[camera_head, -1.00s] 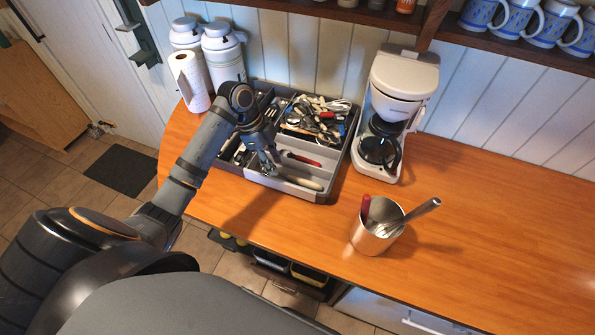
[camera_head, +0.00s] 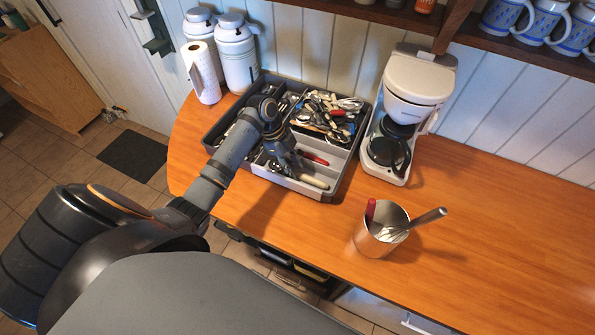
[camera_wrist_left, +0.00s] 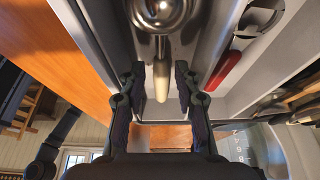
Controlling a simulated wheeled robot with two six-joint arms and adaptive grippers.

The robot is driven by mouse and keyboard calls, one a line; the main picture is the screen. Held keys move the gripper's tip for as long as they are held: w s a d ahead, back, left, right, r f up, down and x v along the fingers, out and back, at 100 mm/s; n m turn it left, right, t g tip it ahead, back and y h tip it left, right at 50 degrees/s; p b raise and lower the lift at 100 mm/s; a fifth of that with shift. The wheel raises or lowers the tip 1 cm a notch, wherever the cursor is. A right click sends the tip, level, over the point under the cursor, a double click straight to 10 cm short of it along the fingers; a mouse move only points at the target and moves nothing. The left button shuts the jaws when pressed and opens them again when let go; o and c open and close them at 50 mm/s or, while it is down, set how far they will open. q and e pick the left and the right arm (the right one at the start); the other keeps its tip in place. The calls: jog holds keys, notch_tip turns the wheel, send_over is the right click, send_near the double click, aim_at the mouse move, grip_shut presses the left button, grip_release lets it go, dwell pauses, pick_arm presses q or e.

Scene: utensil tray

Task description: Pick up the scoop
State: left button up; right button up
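The scoop (camera_wrist_left: 161,72) has a cream handle and a round metal head at the top of the left wrist view. In the head view its cream handle (camera_head: 314,182) lies in the front compartment of the grey utensil tray (camera_head: 322,195). My left gripper (camera_wrist_left: 158,80) is open, one finger on each side of the handle, with gaps between. In the head view the left gripper (camera_head: 287,164) is low over that compartment and hides part of the scoop. My right gripper is not in view.
A red-handled utensil (camera_head: 313,158) lies behind the scoop in the tray. A coffee maker (camera_head: 407,115) stands to the right. A metal cup (camera_head: 378,239) with utensils stands in front right. Paper towels (camera_head: 202,75) and flasks stand back left. The right counter is clear.

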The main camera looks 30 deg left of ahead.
pick_arm(q)
jog(key=shift+d+f, duration=0.3)
jog(key=shift+f, duration=0.15)
jog(key=shift+w+d+f, duration=0.1)
jog(key=shift+f, duration=0.3)
grip_shut()
